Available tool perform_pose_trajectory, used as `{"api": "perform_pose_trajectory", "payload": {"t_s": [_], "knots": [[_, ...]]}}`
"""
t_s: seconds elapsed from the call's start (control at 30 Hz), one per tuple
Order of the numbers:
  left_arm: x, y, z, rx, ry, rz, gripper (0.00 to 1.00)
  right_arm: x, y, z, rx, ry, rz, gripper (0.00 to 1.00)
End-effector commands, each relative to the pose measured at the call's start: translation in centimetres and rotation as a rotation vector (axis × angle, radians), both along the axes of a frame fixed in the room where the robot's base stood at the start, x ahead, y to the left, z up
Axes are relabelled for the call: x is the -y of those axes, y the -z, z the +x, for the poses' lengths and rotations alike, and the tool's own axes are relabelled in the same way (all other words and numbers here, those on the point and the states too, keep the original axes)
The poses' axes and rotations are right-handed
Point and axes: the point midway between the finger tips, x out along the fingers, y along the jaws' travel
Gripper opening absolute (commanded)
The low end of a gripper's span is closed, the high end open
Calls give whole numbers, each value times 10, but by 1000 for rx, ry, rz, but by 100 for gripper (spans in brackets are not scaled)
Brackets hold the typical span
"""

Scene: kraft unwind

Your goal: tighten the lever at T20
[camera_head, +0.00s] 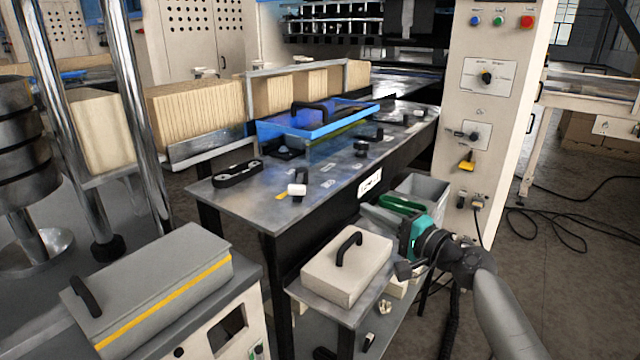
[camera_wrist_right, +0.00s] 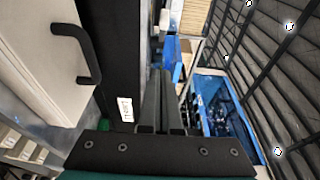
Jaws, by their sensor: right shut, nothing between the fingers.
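My right gripper (camera_head: 374,213) is at the front side of the steel table (camera_head: 225,197), beside the beige box with a black handle. Its two dark fingers (camera_wrist_right: 162,95) are together in the right wrist view, with nothing between them. Small clamps stand on the table top: a white-headed one (camera_head: 298,188) at the near end, and dark ones (camera_head: 361,148) farther back. I cannot read a T20 mark, so I cannot tell which lever it is. A white label plate (camera_head: 370,183) is on the table's front side; a white label (camera_wrist_right: 125,109) also shows left of the fingers. My left gripper is not in view.
A control column (camera_head: 490,130) rises at right. A grey box (camera_head: 150,285) is at near left.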

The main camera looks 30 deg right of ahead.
Motion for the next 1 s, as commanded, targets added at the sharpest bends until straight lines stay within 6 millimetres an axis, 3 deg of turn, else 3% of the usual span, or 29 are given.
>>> {"api": "perform_pose_trajectory", "payload": {"t_s": [0.23,0.87,1.0], "knots": [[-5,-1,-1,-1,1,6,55,-5,-3,10,4,-16,22,0],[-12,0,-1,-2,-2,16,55,-18,-3,98,4,-14,20,0],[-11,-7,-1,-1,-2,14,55,-36,-4,111,3,-16,22,0]]}}
